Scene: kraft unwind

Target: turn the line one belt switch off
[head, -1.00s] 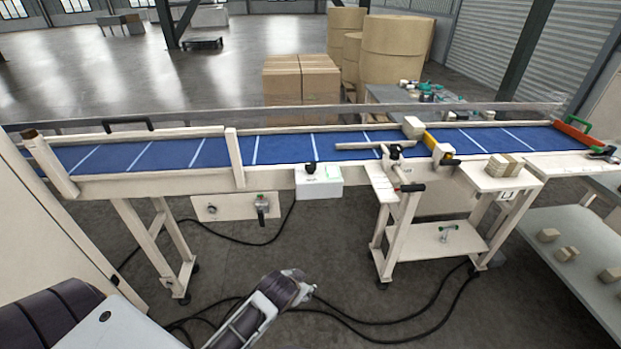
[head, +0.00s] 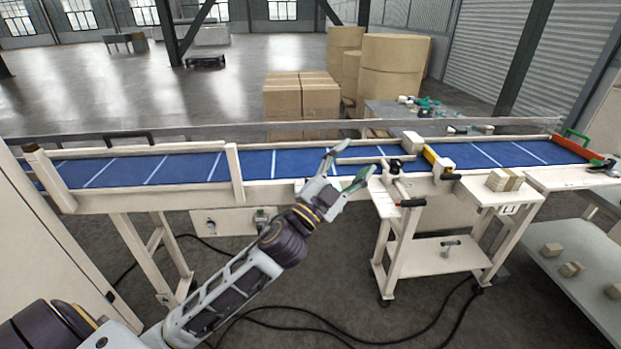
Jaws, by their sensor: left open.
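The line's conveyor belt (head: 190,166) is blue with white stripes and runs across the head view in a pale frame. A pale panel (head: 230,222) hangs under its left half, with a small round knob (head: 210,223) and a green-topped dark fitting (head: 262,218) partly behind my left arm. My left gripper (head: 352,164) is open and empty, its fingers pointing up and right in front of the belt's near rail. It hides most of the white box with a black knob on that rail. I cannot read which control is line one's. My right gripper is out of view.
A pale cart (head: 432,243) with a black-tipped handle stands right of my gripper. Cables lie on the floor. Cartons (head: 302,96) and large rolls stand behind.

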